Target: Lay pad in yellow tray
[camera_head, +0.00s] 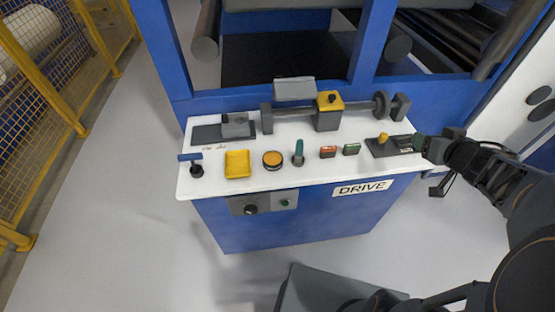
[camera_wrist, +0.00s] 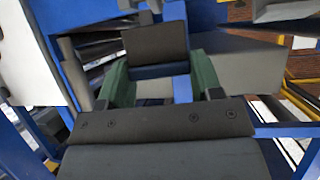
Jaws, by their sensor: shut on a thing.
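The yellow tray (camera_head: 237,164) is a small, shallow square tray at the front left of the white tabletop, and it looks empty. My gripper (camera_head: 419,143) is at the tabletop's right end, well to the right of the tray. In the wrist view my gripper (camera_wrist: 160,85) has two green fingers, shut on a dark grey, flat pad (camera_wrist: 155,42) that sits between them. The pad is too small to make out clearly in the head view.
An orange disc (camera_head: 272,160), green-handled tool (camera_head: 298,152), red block (camera_head: 328,152) and green block (camera_head: 351,149) line the front, between tray and gripper. A dark plate with a yellow knob (camera_head: 383,138) is beside my gripper. A roller shaft (camera_head: 355,106) lies behind.

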